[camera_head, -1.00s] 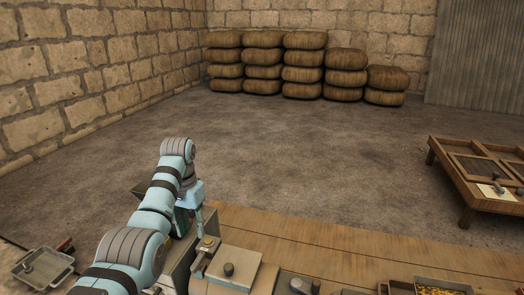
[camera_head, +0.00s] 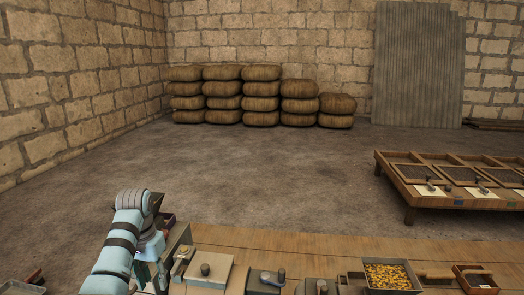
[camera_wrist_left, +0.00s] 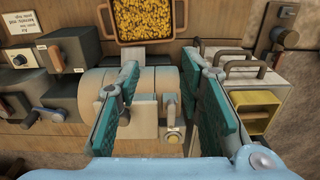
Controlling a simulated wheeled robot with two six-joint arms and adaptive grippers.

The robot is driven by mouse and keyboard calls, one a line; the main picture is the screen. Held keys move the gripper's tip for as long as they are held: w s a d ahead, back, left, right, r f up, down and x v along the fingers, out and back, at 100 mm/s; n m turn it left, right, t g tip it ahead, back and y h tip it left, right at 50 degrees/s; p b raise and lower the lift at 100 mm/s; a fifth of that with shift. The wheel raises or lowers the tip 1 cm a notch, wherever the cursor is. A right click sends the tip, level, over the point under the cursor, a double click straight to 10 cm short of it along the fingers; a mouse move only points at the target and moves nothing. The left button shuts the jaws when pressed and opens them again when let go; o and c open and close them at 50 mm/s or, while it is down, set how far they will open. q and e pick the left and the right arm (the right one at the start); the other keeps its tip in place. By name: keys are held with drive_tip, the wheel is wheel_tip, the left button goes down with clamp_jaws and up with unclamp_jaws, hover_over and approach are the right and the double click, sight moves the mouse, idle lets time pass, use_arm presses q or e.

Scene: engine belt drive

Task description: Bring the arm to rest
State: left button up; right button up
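My left arm (camera_head: 122,245) comes in from the lower left in the head view. It is bent, with its wrist over the left end of the wooden bench (camera_head: 330,247). My left gripper (camera_wrist_left: 160,88) shows in the left wrist view with its two teal finger pads wide apart. I see nothing clasped between the pads. A pale rounded housing (camera_wrist_left: 103,98) and a small metal lever (camera_wrist_left: 173,110) show beneath and between them; I cannot tell how far below they are. In the head view the gripper (camera_head: 146,271) is partly hidden by the arm. My right gripper is not in view.
A tray of yellow pieces (camera_head: 388,276) and several metal blocks stand along the bench. A grey tray (camera_head: 22,288) is at the lower left. A low wooden table (camera_head: 450,197) stands at the right. Stacked sacks (camera_head: 261,96) are at the back wall, with open floor before them.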

use_arm(q)
drive_tip(key=s+f+t, duration=0.1)
drive_tip(key=s+f, duration=0.5)
drive_tip(key=f, duration=0.3)
drive_tip(key=s+f, duration=0.5)
drive_tip(key=f, duration=0.4)
drive_tip(key=s+d+r+t, duration=0.1)
drive_tip(key=s+d+t, duration=0.15)
drive_tip(key=s, duration=2.15)
wheel_tip(320, 180, down, 21)
drive_tip(key=a+n+g+b, duration=0.1)
drive_tip(key=a+b, duration=0.1)
drive_tip(key=b, duration=0.1)
drive_tip(key=s+f+g+b, duration=0.1)
drive_tip(key=s+f+b, duration=0.1)
drive_tip(key=s+f, duration=1.2)
wheel_tip(320, 180, down, 3)
drive_tip(key=shift+s+r+y+b, duration=0.1)
drive_tip(key=shift+s+y+b, duration=0.2)
drive_tip(key=shift+s+b, duration=0.1)
drive_tip(key=shift+g, duration=0.25)
